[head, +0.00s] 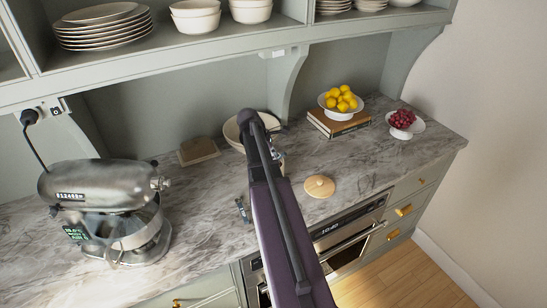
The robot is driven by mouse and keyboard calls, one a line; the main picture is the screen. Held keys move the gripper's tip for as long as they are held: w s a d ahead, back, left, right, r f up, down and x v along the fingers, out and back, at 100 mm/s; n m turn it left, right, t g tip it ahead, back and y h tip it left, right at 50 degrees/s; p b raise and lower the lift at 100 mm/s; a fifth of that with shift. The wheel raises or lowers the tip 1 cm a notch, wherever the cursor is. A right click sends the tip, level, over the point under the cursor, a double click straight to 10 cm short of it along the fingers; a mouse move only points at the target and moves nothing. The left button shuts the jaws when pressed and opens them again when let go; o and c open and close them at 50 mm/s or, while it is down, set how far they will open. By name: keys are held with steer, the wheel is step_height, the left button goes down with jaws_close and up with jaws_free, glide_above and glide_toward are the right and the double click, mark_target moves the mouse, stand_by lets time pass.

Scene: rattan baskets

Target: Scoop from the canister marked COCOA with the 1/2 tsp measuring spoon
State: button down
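My dark purple arm runs up the middle of the head view and covers the counter behind it. A small dark metal part (243,210) shows at the arm's left side; I cannot tell whether it is part of my gripper or a separate item. My gripper's fingers cannot be made out. No canister marked COCOA and no measuring spoon can be identified. A sliver of something pale shows at the arm's right edge, too hidden to name. A round wooden disc (319,187) with a small knob, like a lid, lies on the counter to the right of the arm.
A stand mixer (105,190) stands at left on the marble counter (205,225). A pale bowl (231,131) is partly behind my arm, near a wooden board (198,151). Lemons (341,98) sit in a bowl on books (338,123); grapes (402,118) are at right. Shelves overhang the back.

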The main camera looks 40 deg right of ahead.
mark_target(279, 157)
steer(key=shift+w+a+r, duration=0.1)
steer(key=shift+w+a, duration=0.25)
steer(key=shift+a, duration=0.05)
steer(key=shift+s+d+t+y+p, duration=0.3)
steer(key=shift+y+p, duration=0.1)
steer(key=shift+p, duration=0.1)
steer(key=shift+s+d+f+t+y, duration=0.35)
steer(key=shift+t+y, duration=0.35)
steer(key=shift+r+p, duration=0.1)
steer(key=shift+p, duration=0.3)
steer(key=shift+r+p, duration=2.05)
steer(key=shift+s+d+r+t+y+p, duration=0.25)
steer(key=shift+r+t+y+p, duration=0.2)
steer(key=shift+t+y+p, duration=0.15)
steer(key=shift+s+d+r+t+y+p, duration=0.2)
steer(key=shift+d+r+t+y+p, duration=0.05)
steer(key=shift+r+t+y+p, duration=0.3)
steer(key=shift+f+t+y+b, duration=0.25)
steer(key=shift+f+b, duration=0.15)
steer(key=shift+f, duration=0.05)
steer(key=shift+s+d+f+t+y+b, duration=0.2)
steer(key=shift+f+t+y+b, duration=0.15)
steer(key=shift+t+y+b, duration=0.45)
steer(key=shift+y, duration=0.3)
